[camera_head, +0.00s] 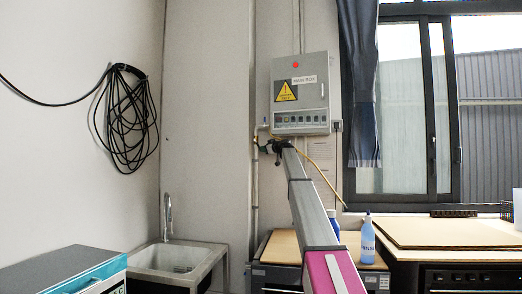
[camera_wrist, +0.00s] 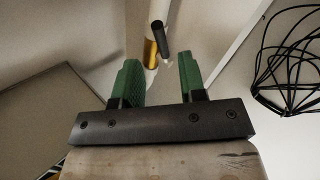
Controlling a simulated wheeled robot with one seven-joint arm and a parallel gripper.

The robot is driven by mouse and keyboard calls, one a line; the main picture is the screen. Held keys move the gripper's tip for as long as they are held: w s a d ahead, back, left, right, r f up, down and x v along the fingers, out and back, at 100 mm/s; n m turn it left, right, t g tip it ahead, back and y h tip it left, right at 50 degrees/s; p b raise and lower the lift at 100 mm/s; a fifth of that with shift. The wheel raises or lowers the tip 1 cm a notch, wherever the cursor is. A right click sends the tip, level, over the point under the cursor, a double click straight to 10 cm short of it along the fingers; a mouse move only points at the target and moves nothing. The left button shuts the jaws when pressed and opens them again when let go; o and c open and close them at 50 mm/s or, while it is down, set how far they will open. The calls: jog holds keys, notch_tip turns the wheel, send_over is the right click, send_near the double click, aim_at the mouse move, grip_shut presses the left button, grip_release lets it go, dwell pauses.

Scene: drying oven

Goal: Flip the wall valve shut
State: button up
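The wall valve shows in the wrist view as a brass body (camera_wrist: 150,54) on a white pipe (camera_wrist: 159,9), with a dark lever (camera_wrist: 158,38) beside it. My gripper (camera_wrist: 160,66) has two green fingers spread apart with nothing clamped between them. The lever and brass body appear in the gap just beyond the fingertips, and I cannot tell whether anything touches. In the head view, my gripper (camera_head: 272,147) is at the end of my extended arm, close to the pipe (camera_head: 255,185) at the lower left of the grey control box. The valve is small and partly hidden there.
A grey control box (camera_head: 300,93) with a yellow warning sign hangs right above my gripper. A yellow cable (camera_head: 322,174) runs down to the right. A sink (camera_head: 180,258), a coiled black cable (camera_head: 126,118) and a spray bottle (camera_head: 368,240) stand clear of the gripper.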

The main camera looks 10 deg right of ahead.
aim_at(258, 145)
jog(key=x, duration=0.6)
jog(key=shift+w+a, duration=0.15)
grip_shut()
